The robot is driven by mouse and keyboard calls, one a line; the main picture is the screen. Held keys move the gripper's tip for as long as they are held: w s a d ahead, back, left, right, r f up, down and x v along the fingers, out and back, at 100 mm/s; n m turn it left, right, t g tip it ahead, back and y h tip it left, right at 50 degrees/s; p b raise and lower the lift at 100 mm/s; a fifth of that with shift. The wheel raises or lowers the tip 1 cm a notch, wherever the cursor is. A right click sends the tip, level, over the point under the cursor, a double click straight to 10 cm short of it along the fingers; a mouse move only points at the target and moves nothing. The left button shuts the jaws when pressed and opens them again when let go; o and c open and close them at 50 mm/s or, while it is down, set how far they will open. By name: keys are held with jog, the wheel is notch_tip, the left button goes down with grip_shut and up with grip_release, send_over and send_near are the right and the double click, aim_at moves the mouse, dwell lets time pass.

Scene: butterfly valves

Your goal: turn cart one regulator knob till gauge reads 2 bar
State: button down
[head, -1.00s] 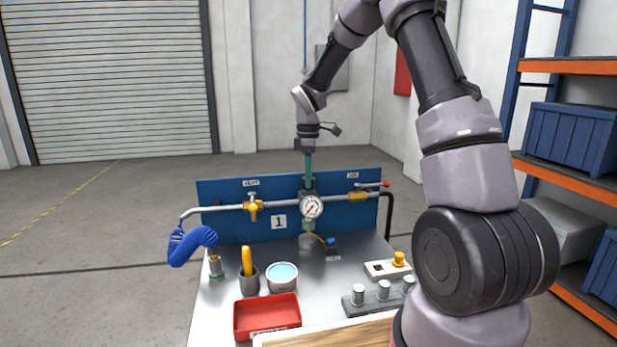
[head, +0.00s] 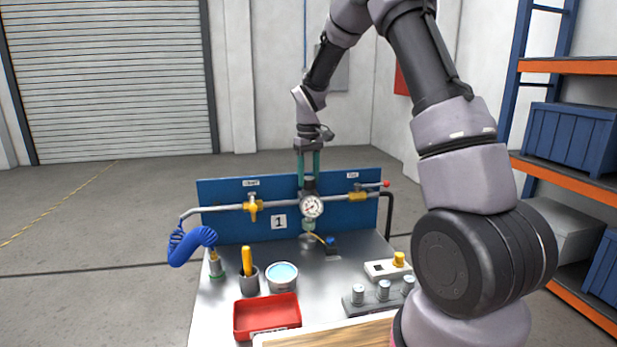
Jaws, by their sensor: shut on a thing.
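The cart one panel (head: 228,222) is blue with a "1" plate (head: 279,222). At its middle is the round white gauge (head: 312,206); its reading is too small to tell. The black regulator knob (head: 309,184) is on top, just above the gauge. My gripper (head: 308,176) points straight down from above, its two teal fingers on either side of the knob and shut on it. The fingertips partly hide the knob.
A pipe with a yellow valve (head: 253,207) at left and a red-tipped lever (head: 385,184) at right flanks the gauge.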

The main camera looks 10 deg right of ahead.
aim_at(309, 178)
jog(key=shift+m, duration=1.2)
jog(key=shift+c, duration=1.5)
grip_release()
notch_tip(309, 178, up, 11)
